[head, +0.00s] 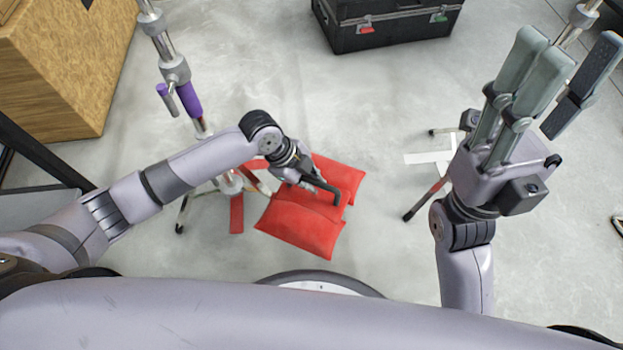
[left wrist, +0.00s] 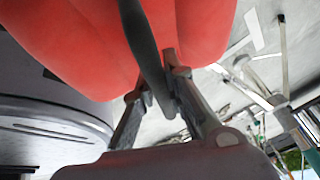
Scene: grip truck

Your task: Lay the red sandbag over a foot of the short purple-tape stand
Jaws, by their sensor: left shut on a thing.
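The red sandbag (head: 302,232), two plump halves with a dark strap, is in front of me in the head view. My left gripper (head: 318,185) is shut on its strap; the fingers partly hide the bag's middle. In the left wrist view the bag (left wrist: 90,40) fills the top and the strap (left wrist: 147,55) runs between the fingertips (left wrist: 160,92). The purple-tape stand (head: 192,99) is just left of the bag, its feet partly hidden by my left arm. I cannot tell whether the bag touches a foot or the floor. My right gripper (head: 566,72) is open and empty.
Another stand (head: 580,18) is at right, partly behind my right gripper, with a dark leg (head: 425,200) on the floor. A black case (head: 390,22) is at the back and a wooden box (head: 60,70) at back left. The middle floor is clear.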

